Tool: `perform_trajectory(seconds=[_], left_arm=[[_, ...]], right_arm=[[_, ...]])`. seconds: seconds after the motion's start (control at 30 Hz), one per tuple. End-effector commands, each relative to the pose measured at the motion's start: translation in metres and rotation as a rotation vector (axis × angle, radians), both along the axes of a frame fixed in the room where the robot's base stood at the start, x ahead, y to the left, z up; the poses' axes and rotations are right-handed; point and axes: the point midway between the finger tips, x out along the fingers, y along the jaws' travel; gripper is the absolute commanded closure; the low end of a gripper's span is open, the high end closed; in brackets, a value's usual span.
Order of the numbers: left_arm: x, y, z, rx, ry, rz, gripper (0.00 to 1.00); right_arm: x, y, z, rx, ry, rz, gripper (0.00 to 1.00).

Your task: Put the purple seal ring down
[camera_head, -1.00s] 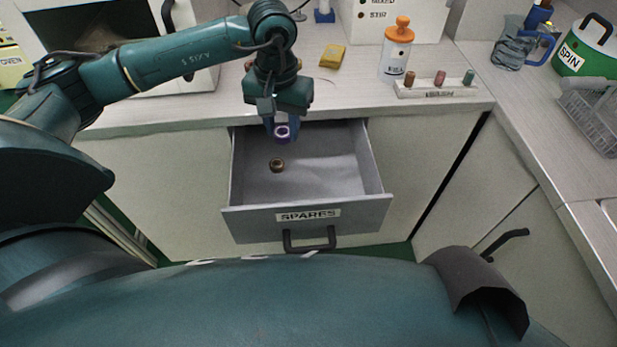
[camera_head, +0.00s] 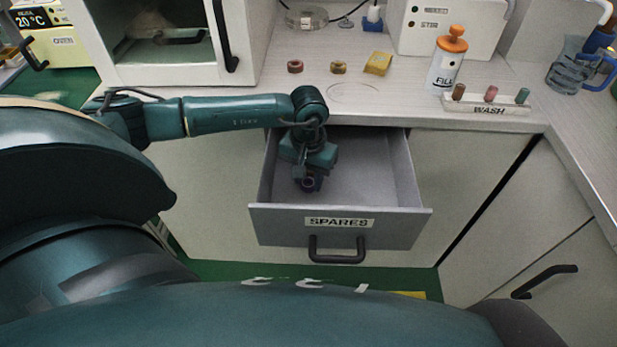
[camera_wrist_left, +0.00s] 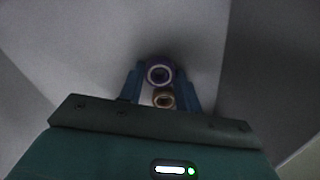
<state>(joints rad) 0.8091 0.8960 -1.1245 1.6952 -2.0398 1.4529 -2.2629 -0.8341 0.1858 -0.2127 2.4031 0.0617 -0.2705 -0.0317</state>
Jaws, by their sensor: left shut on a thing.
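The purple seal ring (camera_head: 308,184) is held at the tips of my left gripper (camera_head: 309,181), down inside the open grey drawer labelled SPARES (camera_head: 400,208). In the left wrist view, the purple ring (camera_wrist_left: 160,73) sits between the two blue fingers of my left gripper (camera_wrist_left: 160,78), which is shut on it. A smaller brass-coloured ring (camera_wrist_left: 163,99) shows close beside it in that view. In the head view that brass ring is hidden behind the gripper. I cannot tell whether the purple ring touches the drawer floor. My right gripper is not in view.
The drawer's right part is bare. A white-framed oven (camera_head: 257,45) stands at left.

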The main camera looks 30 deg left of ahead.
Motion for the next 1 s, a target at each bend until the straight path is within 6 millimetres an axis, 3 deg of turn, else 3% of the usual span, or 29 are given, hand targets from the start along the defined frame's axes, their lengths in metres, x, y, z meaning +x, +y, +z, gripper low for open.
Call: perform_trajectory(seconds=[0.4,0.43,0.67,1.0], left_arm=[[0.0,0.0,-0.007,-0.001,-0.002,0.0,0.89],[0.0,0.0,-0.006,-0.001,-0.002,0.0,0.64],[0.0,0.0,-0.006,-0.001,-0.001,0.0,0.45],[0.0,0.0,0.001,-0.001,-0.001,0.0,0.45]], right_arm=[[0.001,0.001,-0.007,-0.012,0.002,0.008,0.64],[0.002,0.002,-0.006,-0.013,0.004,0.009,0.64],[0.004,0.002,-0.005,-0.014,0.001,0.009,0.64],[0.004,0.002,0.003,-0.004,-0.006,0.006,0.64]])
